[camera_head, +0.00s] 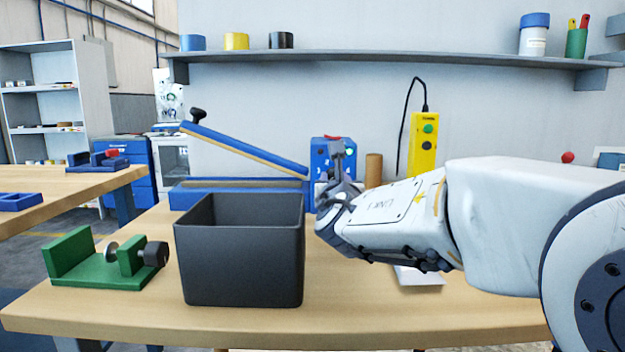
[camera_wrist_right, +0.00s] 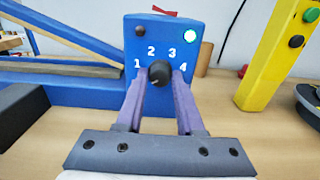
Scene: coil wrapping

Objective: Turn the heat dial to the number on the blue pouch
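The blue heat box (camera_head: 321,158) stands at the back of the bench, partly behind my right gripper (camera_head: 340,178). In the right wrist view, the box's face (camera_wrist_right: 200,88) carries the numbers 1 to 4 around a black dial (camera_wrist_right: 159,73). My right gripper (camera_wrist_right: 160,80) has one finger on each side of the dial, close against it. The gap between the fingers is about the dial's width. Which number the dial points to is not clear. No blue pouch is visible. My left gripper is out of view.
The blue sealer's lever (camera_head: 245,149) is raised. A black bin (camera_head: 240,260), green fixture (camera_head: 100,262) and yellow control box (camera_head: 423,145) stand nearby. A white sheet (camera_head: 420,278) lies under my right arm.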

